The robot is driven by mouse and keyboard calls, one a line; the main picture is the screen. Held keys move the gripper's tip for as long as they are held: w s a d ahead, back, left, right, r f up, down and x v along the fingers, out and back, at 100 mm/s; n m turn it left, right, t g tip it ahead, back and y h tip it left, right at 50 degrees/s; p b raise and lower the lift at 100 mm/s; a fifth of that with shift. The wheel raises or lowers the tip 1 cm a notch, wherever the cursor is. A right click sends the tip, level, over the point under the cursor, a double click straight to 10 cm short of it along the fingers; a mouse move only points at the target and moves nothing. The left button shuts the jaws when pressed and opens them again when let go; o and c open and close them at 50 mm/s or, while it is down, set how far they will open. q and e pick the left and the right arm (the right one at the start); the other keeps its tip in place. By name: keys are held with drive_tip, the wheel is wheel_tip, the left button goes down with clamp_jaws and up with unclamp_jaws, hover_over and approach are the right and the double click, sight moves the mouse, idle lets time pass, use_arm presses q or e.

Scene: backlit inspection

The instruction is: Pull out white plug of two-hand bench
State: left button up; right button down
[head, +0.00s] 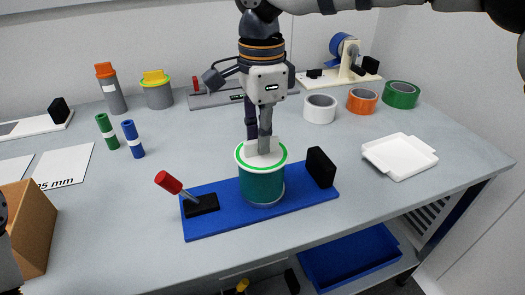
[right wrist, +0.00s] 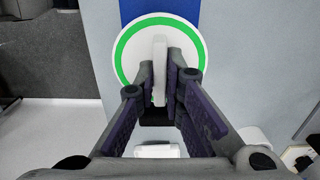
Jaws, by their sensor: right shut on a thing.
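The two-hand bench is a blue base plate (head: 222,222) on the table. It carries a red-knobbed lever (head: 170,183) at its left, tilted to the left, a teal cylinder (head: 262,187) in the middle and a black block (head: 320,167) at its right. The white plug (head: 246,157) is at the cylinder's top, inside a green ring, with an upright white tab. My right gripper (head: 264,143) comes down from above, shut on the plug's tab. In the right wrist view the fingers (right wrist: 161,80) pinch the tab of the white plug (right wrist: 134,48).
A brown box (head: 32,228) stands at the front left. A white tray (head: 400,156) lies to the right. Tape rolls (head: 320,108), green and blue cylinders (head: 132,138) and a grey fixture (head: 215,95) stand farther back. A blue bin (head: 350,260) is below the table.

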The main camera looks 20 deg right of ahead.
drive_tip(key=shift+r, duration=0.1)
drive_tip(key=shift+r+p, duration=0.55)
drive_tip(key=shift+r, duration=1.9)
